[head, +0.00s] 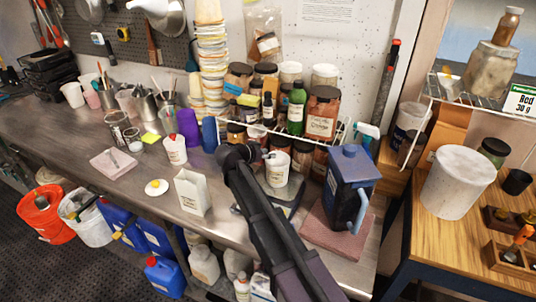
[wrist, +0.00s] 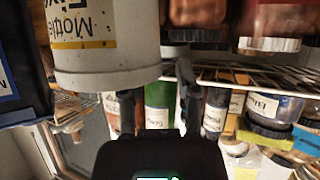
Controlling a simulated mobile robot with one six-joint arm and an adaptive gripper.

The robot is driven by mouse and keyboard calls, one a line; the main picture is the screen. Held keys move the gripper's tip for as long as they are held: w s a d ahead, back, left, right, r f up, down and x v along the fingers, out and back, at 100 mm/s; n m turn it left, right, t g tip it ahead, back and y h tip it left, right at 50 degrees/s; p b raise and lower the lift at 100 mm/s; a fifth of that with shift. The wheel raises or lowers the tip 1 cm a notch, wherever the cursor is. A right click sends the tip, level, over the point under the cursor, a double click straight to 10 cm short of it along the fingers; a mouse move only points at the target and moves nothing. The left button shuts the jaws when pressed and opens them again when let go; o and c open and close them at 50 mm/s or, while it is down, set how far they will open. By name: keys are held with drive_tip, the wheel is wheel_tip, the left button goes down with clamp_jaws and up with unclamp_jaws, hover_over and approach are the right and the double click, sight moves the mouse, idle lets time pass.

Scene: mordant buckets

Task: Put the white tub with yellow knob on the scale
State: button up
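A small white disc-like piece with a yellow knob (head: 157,187) lies on the steel bench at the left in the head view. A white labelled tub (head: 278,168) appears to stand on the grey scale (head: 288,191), just right of my gripper (head: 257,153). In the wrist view the tub (wrist: 105,65) is large and upside-down at upper left, with a yellow-striped label; no knob shows on it. My gripper's fingers (wrist: 157,100) are apart, beside the tub, with nothing seen held between them. My forearm hides part of the scale.
A wire rack of jars with a green bottle (head: 297,108) stands behind. A blue jug (head: 351,181) on a pinkish slab is at right. A white carton (head: 192,192) and a red-capped bottle (head: 175,150) stand left of my arm. Bare bench lies near the disc.

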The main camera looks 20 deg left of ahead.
drive_tip(key=shift+r, duration=0.15)
drive_tip(key=p+v, duration=0.5)
drive_tip(key=v, duration=0.7)
drive_tip(key=shift+p, duration=0.35)
idle(2.0)
